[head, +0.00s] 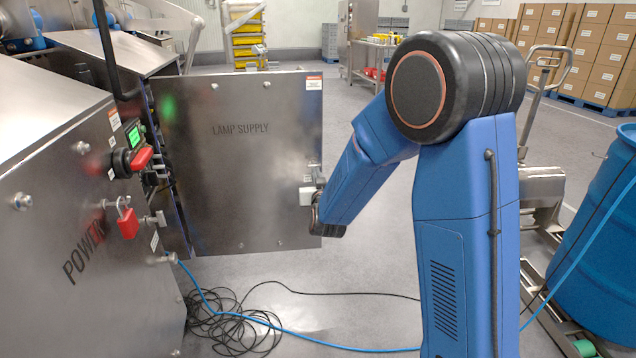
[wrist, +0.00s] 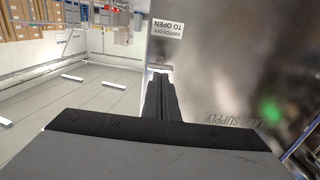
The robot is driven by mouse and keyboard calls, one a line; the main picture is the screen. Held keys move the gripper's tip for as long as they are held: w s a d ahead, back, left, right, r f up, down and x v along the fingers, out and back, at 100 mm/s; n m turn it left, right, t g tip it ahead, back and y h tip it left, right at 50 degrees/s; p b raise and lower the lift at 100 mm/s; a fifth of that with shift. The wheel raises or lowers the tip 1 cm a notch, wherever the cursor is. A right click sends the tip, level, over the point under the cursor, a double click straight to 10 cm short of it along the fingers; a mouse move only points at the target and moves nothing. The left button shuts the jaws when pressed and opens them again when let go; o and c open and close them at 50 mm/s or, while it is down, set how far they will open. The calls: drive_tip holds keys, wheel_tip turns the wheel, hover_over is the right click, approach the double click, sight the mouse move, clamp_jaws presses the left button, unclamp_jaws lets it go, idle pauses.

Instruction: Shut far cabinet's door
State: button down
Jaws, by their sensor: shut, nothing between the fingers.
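The far cabinet's door (head: 240,165) is a steel panel marked LAMP SUPPLY. It stands open, swung out from the far cabinet (head: 150,110), with its face towards the head camera. The door fills the right of the wrist view (wrist: 240,60), seen upside down. My gripper (head: 312,205) is at the door's right, free edge, beside a small pale latch (head: 306,196).
The near POWER cabinet (head: 90,225), with a red switch handle (head: 141,159) and a red padlock (head: 127,223), is at the left. Coiled black cable (head: 235,325) and a blue hose (head: 290,336) lie on the floor below the door. A blue drum (head: 600,245) and a pallet truck (head: 540,185) stand right.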

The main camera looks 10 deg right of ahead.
sight(314, 165)
drive_tip(key=shift+w+d, duration=0.15)
drive_tip(key=shift+w, duration=1.3)
